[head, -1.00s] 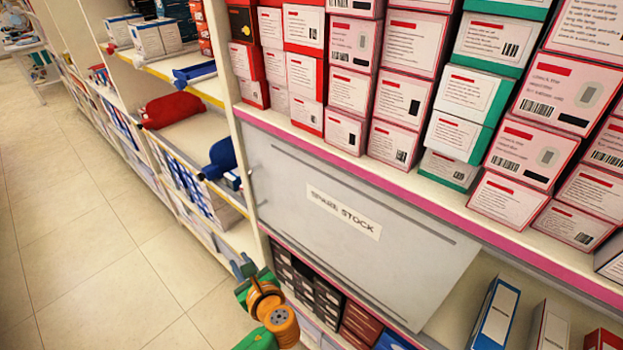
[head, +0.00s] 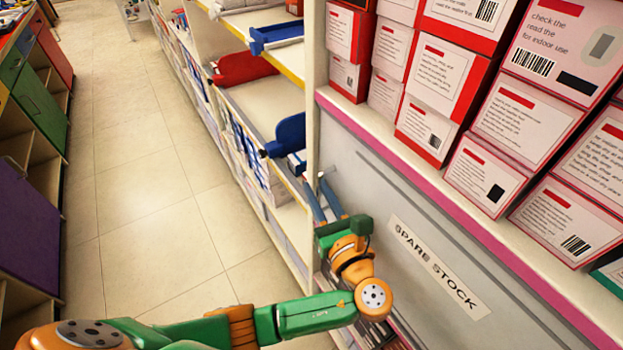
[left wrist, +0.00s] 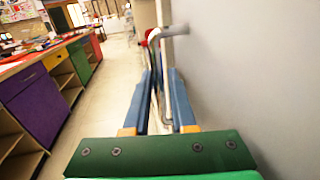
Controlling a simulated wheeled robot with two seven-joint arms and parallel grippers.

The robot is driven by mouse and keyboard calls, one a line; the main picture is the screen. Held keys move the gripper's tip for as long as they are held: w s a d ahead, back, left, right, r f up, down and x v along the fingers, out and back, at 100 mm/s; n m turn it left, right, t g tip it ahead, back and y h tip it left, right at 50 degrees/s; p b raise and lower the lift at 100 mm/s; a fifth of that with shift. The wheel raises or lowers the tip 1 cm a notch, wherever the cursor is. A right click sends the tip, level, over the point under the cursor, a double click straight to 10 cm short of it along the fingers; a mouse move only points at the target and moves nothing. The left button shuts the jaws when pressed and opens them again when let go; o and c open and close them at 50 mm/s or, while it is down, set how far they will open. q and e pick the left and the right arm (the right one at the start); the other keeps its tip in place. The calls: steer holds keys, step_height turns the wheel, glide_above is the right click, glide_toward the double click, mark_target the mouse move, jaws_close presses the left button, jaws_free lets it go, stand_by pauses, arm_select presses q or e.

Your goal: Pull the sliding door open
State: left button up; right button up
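The sliding door (head: 400,190) is a flat grey panel below the pink-edged shelf, with a white SPARE STOCK label (head: 438,268). Its left end is beside the white shelf upright. A metal bar handle (left wrist: 176,31) stands out from the door at that end. My left gripper (head: 319,192) is at the handle, its blue fingers pointing along the door. In the left wrist view, the fingers (left wrist: 161,92) are apart, with the handle's bar between them; whether they touch it is unclear. The grey door face fills the right of that view. My right gripper is not in view.
Red and white boxes (head: 440,80) fill the shelf above the door. Open shelves with red and blue items (head: 245,68) continue beyond the upright. A clear tiled aisle (head: 150,210) runs on the left, with coloured cabinets (head: 30,230) on its far side.

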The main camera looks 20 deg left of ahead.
arm_select(q)
steer(key=shift+s+d+r, duration=0.15)
steer(key=shift+s, duration=0.15)
jaws_close()
stand_by(1.1)
